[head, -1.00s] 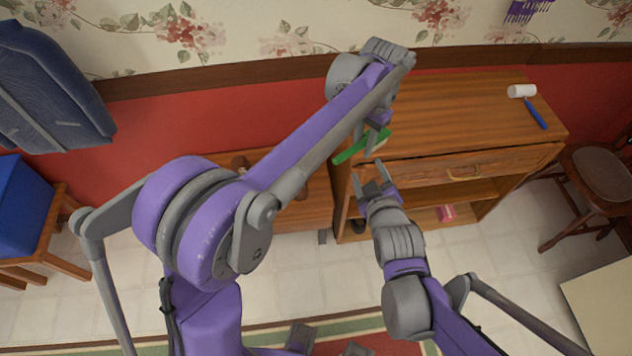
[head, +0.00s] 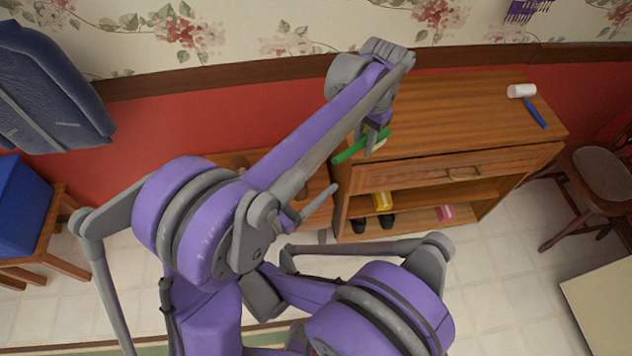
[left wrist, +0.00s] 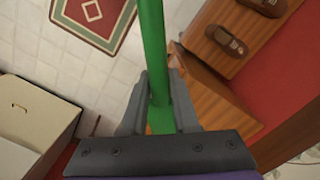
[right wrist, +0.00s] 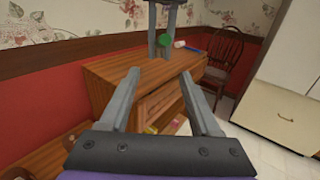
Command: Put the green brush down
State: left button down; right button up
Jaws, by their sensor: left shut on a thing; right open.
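The green brush (head: 350,151) is held at the left end of the wooden cabinet's top (head: 450,105). Its long green handle (left wrist: 153,45) runs between the fingers of my left gripper (left wrist: 163,78) in the left wrist view. My left gripper (head: 371,143) is shut on it. I cannot tell whether the brush touches the cabinet. My right gripper (right wrist: 157,74) is open and empty in its wrist view, facing the cabinet. The brush's green end (right wrist: 164,41) shows beyond it.
A white-headed tool with a blue handle (head: 535,112) lies on the cabinet's right end. Most of the top between is clear. The shelves below hold a yellow box (head: 382,202), a pink item (head: 446,213) and dark shoes (head: 387,221). A wooden chair (head: 597,175) stands at right.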

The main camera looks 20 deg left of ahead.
aim_at(354, 154)
jog(key=x, duration=1.2)
jog(key=shift+s+r, duration=0.1)
jog(key=shift+r, duration=0.05)
grip_shut()
grip_release()
jog(key=shift+s, duration=0.1)
jog(key=v, duration=1.2)
